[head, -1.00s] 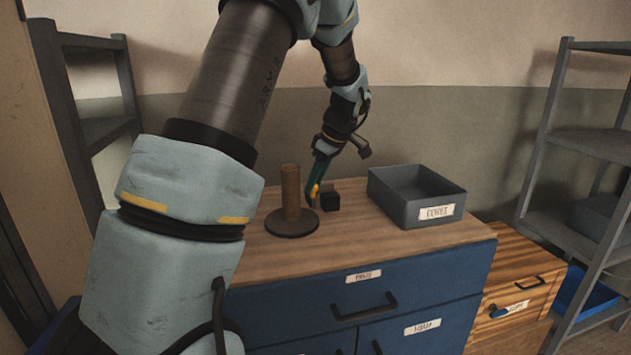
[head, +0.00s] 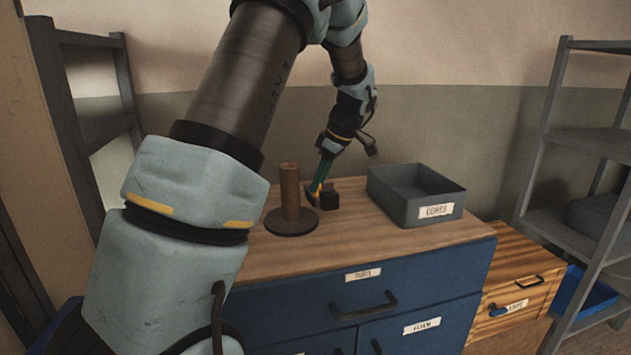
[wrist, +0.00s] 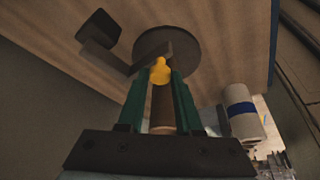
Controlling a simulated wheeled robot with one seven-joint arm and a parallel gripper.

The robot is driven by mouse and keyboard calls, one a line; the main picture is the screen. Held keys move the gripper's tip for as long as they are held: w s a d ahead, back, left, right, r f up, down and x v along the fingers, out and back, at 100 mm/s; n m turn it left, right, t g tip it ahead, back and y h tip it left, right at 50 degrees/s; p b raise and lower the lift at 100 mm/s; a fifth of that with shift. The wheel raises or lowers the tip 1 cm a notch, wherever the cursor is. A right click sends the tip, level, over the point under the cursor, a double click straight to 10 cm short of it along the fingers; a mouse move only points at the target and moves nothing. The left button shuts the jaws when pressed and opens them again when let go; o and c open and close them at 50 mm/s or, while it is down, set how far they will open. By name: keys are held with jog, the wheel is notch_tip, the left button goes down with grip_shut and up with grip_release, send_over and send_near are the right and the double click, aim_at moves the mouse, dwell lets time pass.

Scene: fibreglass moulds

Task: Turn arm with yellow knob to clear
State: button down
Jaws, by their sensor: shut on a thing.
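The yellow knob (wrist: 160,71) sits between the green fingers of my gripper (wrist: 159,84) in the wrist view, and the jaws are shut on it. A dark grey arm (wrist: 110,60) runs from the knob toward a black block (wrist: 100,27). The arm's end overlaps the round base in that view. In the head view my gripper (head: 318,188) points down behind and right of the brown post (head: 290,190), beside the black block (head: 329,201). The fingers mostly hide the knob there. The post stands upright on its dark round base (head: 291,226).
A grey bin (head: 402,212) labelled CORES stands right of the block on the wooden top of the blue cabinet (head: 375,285). Grey shelving stands at both sides. The bench top in front of the bin is clear.

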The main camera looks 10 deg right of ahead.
jog(key=d+n+g+p, duration=0.3)
jog(key=d+n+p, duration=0.1)
jog(key=d+n, duration=0.4)
jog(key=shift+d+n+g, duration=0.4)
jog(key=shift+n, duration=0.5)
jog(key=c, duration=0.6)
grip_release()
jog(key=b+v, duration=0.2)
jog(key=v, duration=0.9)
jog(key=shift+d+f, duration=0.1)
